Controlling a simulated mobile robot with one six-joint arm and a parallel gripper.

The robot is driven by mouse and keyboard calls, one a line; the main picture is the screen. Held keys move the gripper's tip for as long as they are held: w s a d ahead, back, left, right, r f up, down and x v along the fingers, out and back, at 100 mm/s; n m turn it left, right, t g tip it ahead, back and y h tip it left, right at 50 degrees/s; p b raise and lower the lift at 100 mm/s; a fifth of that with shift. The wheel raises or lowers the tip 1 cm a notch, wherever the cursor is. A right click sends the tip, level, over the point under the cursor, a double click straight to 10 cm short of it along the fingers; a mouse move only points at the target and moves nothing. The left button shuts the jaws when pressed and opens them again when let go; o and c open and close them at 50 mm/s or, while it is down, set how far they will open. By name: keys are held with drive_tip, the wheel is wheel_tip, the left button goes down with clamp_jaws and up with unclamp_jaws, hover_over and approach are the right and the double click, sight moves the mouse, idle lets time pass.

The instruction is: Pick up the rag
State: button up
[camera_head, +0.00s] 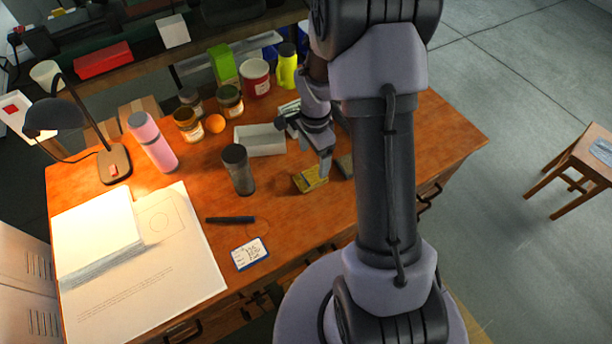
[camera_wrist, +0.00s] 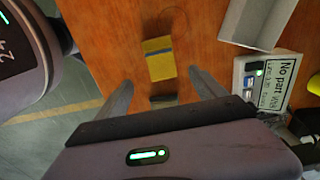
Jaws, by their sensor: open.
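The rag (camera_head: 310,180) looks like a small folded yellow cloth, lying on the orange-brown wooden desk near its front edge. In the wrist view the rag (camera_wrist: 159,58) shows a blue stripe across it and lies just beyond my fingertips, roughly centred between them. My gripper (camera_wrist: 161,88) is open and empty, with a finger on either side. In the head view my gripper (camera_head: 305,146) is above the desk, close to the rag; my arm hides part of the desk there.
A small dark block (camera_wrist: 163,99) lies between my fingers' line and the desk edge. A grey tray (camera_head: 261,141) and a dark cup (camera_head: 238,170) stand left of the rag. A white labelled device (camera_wrist: 262,85) is right in the wrist view. Jars, a pink bottle (camera_head: 152,141) and lamp stand farther left.

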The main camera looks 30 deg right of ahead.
sight(311, 177)
wheel_tip(311, 177, down, 4)
drive_tip(key=shift+b, duration=0.55)
drive_tip(key=f, duration=0.1)
drive_tip(key=f+b, duration=0.1)
drive_tip(key=f, duration=0.1)
drive_tip(key=f+b, duration=0.1)
drive_tip(key=f, duration=0.1)
drive_tip(key=shift+w+a, duration=0.1)
drive_tip(key=shift+a, duration=0.25)
drive_tip(key=shift+r, duration=0.15)
drive_tip(key=shift+c, duration=0.4)
drive_tip(key=c, duration=1.4)
drive_tip(key=shift+o, duration=0.2)
drive_tip(key=shift+r, duration=0.1)
